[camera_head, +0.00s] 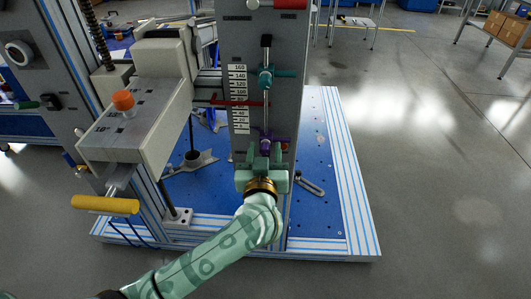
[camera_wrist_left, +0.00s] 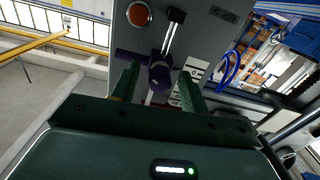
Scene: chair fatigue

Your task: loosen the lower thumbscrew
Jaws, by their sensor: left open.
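The lower thumbscrew (camera_head: 266,146) is purple, with a crossbar, and sits low in the slot of the grey upright panel (camera_head: 233,40). The upper thumbscrew (camera_head: 265,77) is teal and sits higher in the same slot. My left gripper (camera_head: 264,153) is open in front of the purple thumbscrew. In the left wrist view the purple knob (camera_wrist_left: 160,77) shows between the two fingers, with a finger on either side and its bar reaching left. I cannot tell whether the fingers touch it. My right gripper is not in view.
A white scale (camera_head: 239,100) and a red pointer (camera_head: 232,101) are beside the slot. Left stands a grey box with an orange knob (camera_head: 123,100) and a yellow handle (camera_head: 105,205).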

